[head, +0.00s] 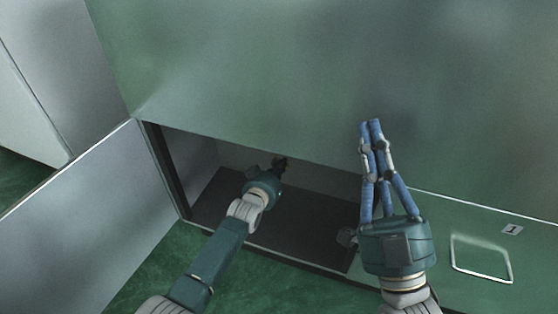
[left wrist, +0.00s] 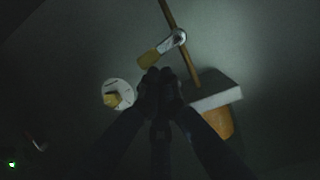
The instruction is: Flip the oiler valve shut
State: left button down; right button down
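In the dim left wrist view, a lever with a silver arm and yellow grip (left wrist: 150,58) sits on a thin brass-coloured pipe (left wrist: 190,68); it looks like the valve. The grip points down and left, away from the pipe. A pale block with an amber bowl (left wrist: 218,122), perhaps the oiler, is at the pipe's lower end. My left gripper (left wrist: 159,76) has its dark fingertips together just below the yellow grip; whether they touch it I cannot tell. In the head view my left gripper (head: 280,162) is inside the cabinet. My right gripper (head: 370,123) is raised outside, fingertips together and empty.
A white round part with a yellow piece (left wrist: 118,94) is left of my left fingers. In the head view, the open cabinet door (head: 85,215) stands at left and the opening's upper panel (head: 250,75) overhangs my left arm. A handle frame (head: 482,258) is at right.

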pick_arm(q)
jog(key=shift+d+f, duration=0.15)
dwell(0.4)
jog(key=shift+s, duration=0.1)
jog(key=v, duration=1.2)
dwell(0.6)
